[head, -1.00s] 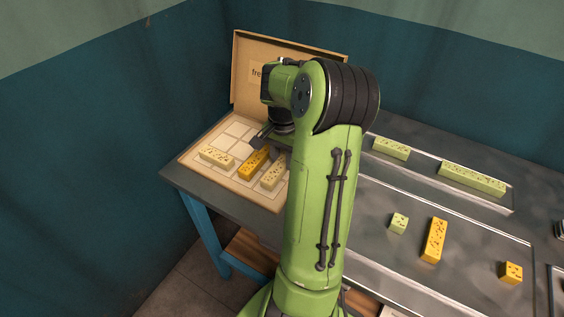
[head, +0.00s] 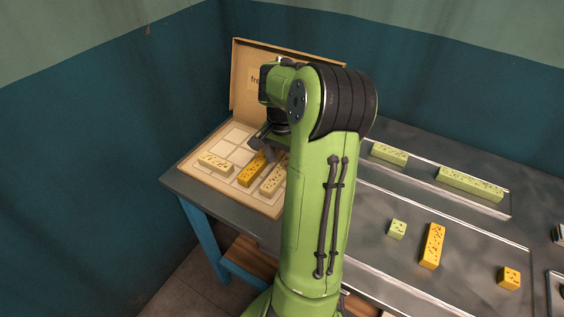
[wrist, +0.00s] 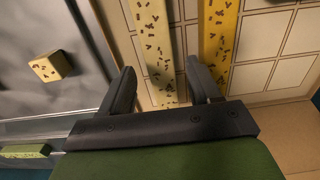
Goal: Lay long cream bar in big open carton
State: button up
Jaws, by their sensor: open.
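The big open carton (head: 187,178) stands at the left end of the table with its lid upright at the back. A speckled cream bar (head: 273,181) lies at its right side, partly hidden by my arm. In the wrist view this bar (wrist: 157,45) runs between the spread fingers of my gripper (wrist: 163,86), with gaps on both sides. A yellow bar (head: 251,170) lies to its left, and another cream bar (head: 215,163) lies farther left in the carton. My gripper (head: 265,146) is open, low over the right part of the carton.
Two pale green bars (head: 389,153) (head: 470,184) lie on the rear strip of the table. A green cube (head: 397,229), a yellow bar (head: 432,246) and a yellow cube (head: 509,278) lie on the front strip. The wrist view shows a cream cube (wrist: 50,66) beside the carton.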

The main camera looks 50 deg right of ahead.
aim_at(282, 168)
notch_tip(282, 168, up, 10)
jog(key=p, duration=0.3)
jog(key=w+a+r+n+t+h, duration=0.1)
jog(key=a+r+n, duration=0.25)
jog(key=a, duration=0.45)
jog(key=a+r+n+h, duration=0.2)
jog(key=a+r+n, duration=0.15)
jog(key=a, duration=0.45)
jog(key=s+a+f+n+t+y, duration=0.1)
jog(key=s+a+n+t, duration=0.1)
jog(key=s+a+n, duration=0.3)
jog(key=s+a+f+n+t+y, duration=0.1)
jog(key=s+a+n, duration=0.3)
jog(key=a, duration=0.5)
jog(key=shift+s+a+f+n+t+y, duration=0.15)
jog(key=shift+s+a+n+t+y, duration=0.3)
jog(key=shift+t, duration=0.35)
